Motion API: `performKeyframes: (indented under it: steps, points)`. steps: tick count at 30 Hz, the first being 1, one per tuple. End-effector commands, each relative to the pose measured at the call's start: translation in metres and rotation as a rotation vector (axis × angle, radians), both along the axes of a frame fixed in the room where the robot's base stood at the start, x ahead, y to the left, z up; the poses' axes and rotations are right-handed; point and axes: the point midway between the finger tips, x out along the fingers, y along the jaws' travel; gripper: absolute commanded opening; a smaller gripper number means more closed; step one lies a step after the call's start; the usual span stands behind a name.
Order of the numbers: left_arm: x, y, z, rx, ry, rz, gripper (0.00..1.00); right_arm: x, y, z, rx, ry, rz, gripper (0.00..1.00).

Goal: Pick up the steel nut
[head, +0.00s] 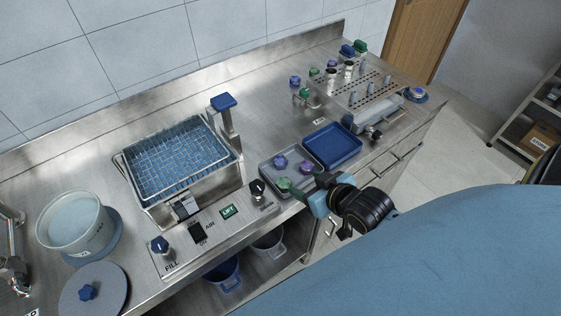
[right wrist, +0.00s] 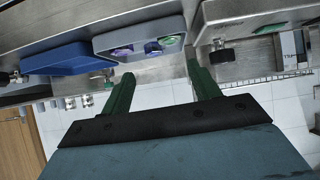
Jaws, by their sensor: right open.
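I cannot make out a steel nut for certain in either view. A grey tray (head: 266,172) near the counter's front edge holds several small coloured pieces: a blue-purple one (head: 280,161), a purple one (head: 304,168) and a green one (head: 283,184). The tray also shows in the right wrist view (right wrist: 112,42). My right gripper (head: 308,187) is at the tray's front right side, close to the green piece. In the right wrist view its two green fingers (right wrist: 160,66) are spread with nothing between them. My left gripper is out of view.
A blue tray (head: 332,160) adjoins the grey tray on the right. Behind it stands a perforated peg rack (head: 340,88) with coloured knobs. A white bucket (head: 72,222) stands far left.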

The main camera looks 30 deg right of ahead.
Motion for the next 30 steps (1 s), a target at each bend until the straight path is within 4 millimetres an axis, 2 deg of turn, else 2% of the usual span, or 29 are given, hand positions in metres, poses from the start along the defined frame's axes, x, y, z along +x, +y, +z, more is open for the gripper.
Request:
performKeyframes:
  steps: [3, 8, 18, 26, 30]
  points:
    - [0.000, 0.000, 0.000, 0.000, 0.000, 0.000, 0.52, 0.010, -0.010, 0.003, 0.013, -0.069, -0.005, 0.61]
    - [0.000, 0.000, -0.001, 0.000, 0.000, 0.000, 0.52, 0.025, -0.013, 0.000, 0.020, -0.100, -0.007, 0.61]
    - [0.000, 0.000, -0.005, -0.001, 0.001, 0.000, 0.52, 0.076, -0.009, -0.029, 0.020, -0.097, -0.007, 0.61]
    - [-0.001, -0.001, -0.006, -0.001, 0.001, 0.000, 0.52, 0.091, -0.008, -0.037, 0.020, -0.096, -0.006, 0.61]
    - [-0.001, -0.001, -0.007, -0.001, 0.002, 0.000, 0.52, 0.108, -0.009, -0.047, 0.020, -0.096, -0.007, 0.61]
